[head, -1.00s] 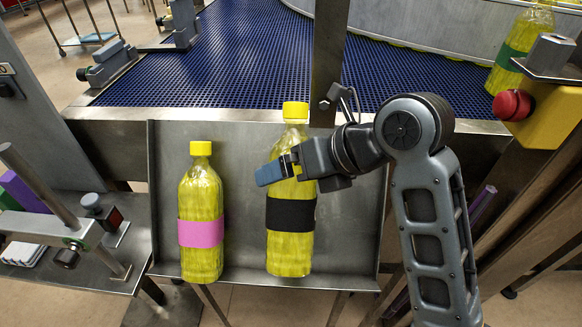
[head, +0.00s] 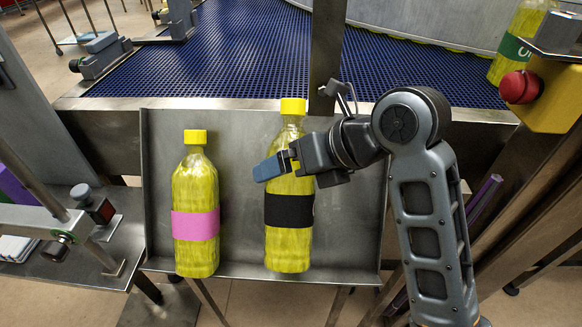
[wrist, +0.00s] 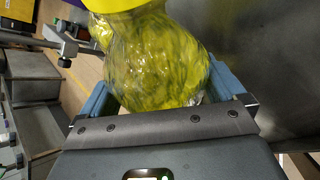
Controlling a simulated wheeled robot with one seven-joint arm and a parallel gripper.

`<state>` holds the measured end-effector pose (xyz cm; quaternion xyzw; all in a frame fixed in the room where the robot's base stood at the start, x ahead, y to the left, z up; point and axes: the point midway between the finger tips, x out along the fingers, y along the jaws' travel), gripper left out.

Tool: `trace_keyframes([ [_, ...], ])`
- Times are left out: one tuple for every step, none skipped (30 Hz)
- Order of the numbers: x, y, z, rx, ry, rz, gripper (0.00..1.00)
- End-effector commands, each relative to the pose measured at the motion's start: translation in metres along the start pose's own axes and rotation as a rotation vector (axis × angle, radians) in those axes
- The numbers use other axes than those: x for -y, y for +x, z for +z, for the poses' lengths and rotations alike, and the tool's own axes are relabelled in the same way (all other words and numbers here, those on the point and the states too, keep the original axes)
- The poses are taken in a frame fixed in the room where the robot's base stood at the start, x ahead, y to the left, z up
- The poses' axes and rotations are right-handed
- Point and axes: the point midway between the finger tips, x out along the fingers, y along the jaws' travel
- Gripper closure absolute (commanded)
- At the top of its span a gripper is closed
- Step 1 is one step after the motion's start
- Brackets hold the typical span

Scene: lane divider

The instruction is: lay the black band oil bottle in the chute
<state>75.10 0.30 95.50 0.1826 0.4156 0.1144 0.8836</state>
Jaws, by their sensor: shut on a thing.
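The black band oil bottle (head: 289,240) is yellow with a yellow cap, at the right of a grey metal tray (head: 345,235). My gripper (head: 279,165) is shut on its upper body, between the cap and the black band. In the wrist view the bottle (wrist: 160,65) fills the space between my two blue fingers, its cap at the top edge. I cannot tell whether its base touches the tray. A pink band bottle (head: 195,210) is to its left, apart from it. I cannot tell for certain whether this tray is the chute.
A blue mesh conveyor (head: 230,70) lies behind the tray. A steel post (head: 326,60) stands just behind the held bottle. A yellow box with a red button (head: 520,85) and a green band bottle (head: 512,50) are at the right. A bracket (head: 45,225) is at the left.

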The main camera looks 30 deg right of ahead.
Motion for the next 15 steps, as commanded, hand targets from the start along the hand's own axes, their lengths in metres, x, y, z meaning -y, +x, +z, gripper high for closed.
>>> trace_keyframes([
  [0.003,0.005,-0.003,0.003,-0.001,0.001,0.88],
  [0.005,0.007,-0.004,0.003,-0.001,0.001,0.88],
  [0.006,0.009,-0.005,0.003,-0.001,0.001,0.88],
  [0.008,0.011,-0.006,0.003,-0.001,0.001,0.88],
  [0.009,0.013,-0.007,0.003,-0.001,0.001,0.88],
  [0.011,0.015,-0.009,0.003,-0.001,0.001,0.88],
  [0.012,0.017,-0.010,0.003,-0.001,0.001,0.88],
  [0.013,0.019,-0.011,0.003,-0.001,0.001,0.88],
  [0.015,0.021,-0.012,0.003,-0.001,0.001,0.88],
  [0.016,0.023,-0.013,0.003,-0.001,0.001,0.88],
  [0.017,0.025,-0.014,0.003,-0.001,0.001,0.88],
  [0.019,0.028,-0.015,0.003,-0.001,0.001,0.88],
  [0.020,0.029,-0.016,0.003,-0.001,0.001,0.88],
  [0.022,0.031,-0.017,0.003,-0.001,0.001,0.88],
  [0.023,0.034,-0.019,0.002,-0.001,0.001,0.88],
])
